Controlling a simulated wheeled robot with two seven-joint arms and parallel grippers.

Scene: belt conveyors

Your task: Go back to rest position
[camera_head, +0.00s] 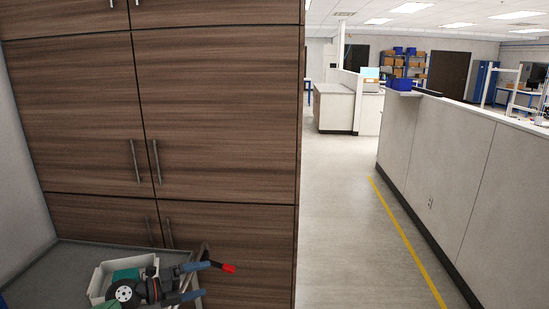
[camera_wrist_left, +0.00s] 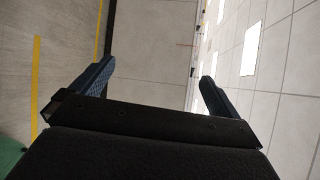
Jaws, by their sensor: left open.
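My left gripper (camera_head: 207,280) is low in the head view, in front of the wooden cabinet. It points right, and its two blue-grey fingers are apart. The left wrist view shows the same gripper (camera_wrist_left: 158,70) open, with nothing between the fingers. A red-tipped dark object (camera_head: 229,268) shows just beyond the upper finger in the head view. I cannot tell what it is or whether it touches the finger. My right gripper is not in view.
A white bin (camera_head: 97,283) sits on a grey surface (camera_head: 50,272) behind my left wrist. A tall wooden cabinet (camera_head: 220,120) fills the left and middle. A low partition wall (camera_head: 440,160) stands right. The floor aisle (camera_head: 335,220) with a yellow line (camera_head: 405,237) is clear.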

